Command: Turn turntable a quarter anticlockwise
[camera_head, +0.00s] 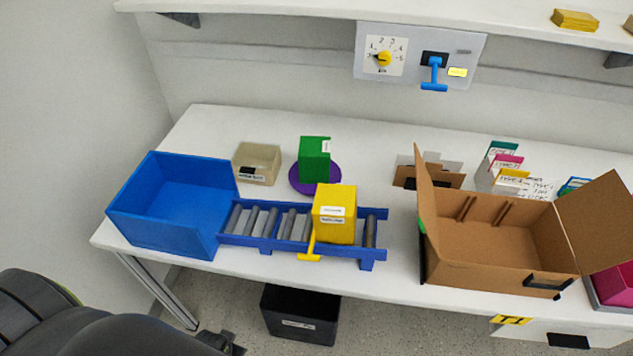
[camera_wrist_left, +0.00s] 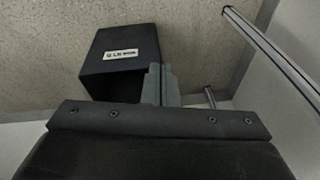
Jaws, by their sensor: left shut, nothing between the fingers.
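The purple turntable (camera_head: 300,183) is a round disc on the white table, behind the roller conveyor. A green box (camera_head: 313,160) with a white label stands on it and hides part of the disc. My left gripper (camera_head: 220,343) shows at the lower left, in front of and below the table edge, far from the turntable. In the left wrist view its fingers (camera_wrist_left: 160,85) are together and empty, pointing toward the floor and a black bin. My right gripper is not in view.
A blue bin (camera_head: 165,200) stands at the table's left. The blue roller conveyor (camera_head: 265,243) carries a yellow box (camera_head: 335,213) in front of the turntable. An open cardboard box (camera_head: 480,270) stands right. A black bin (camera_wrist_left: 125,60) is on the floor.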

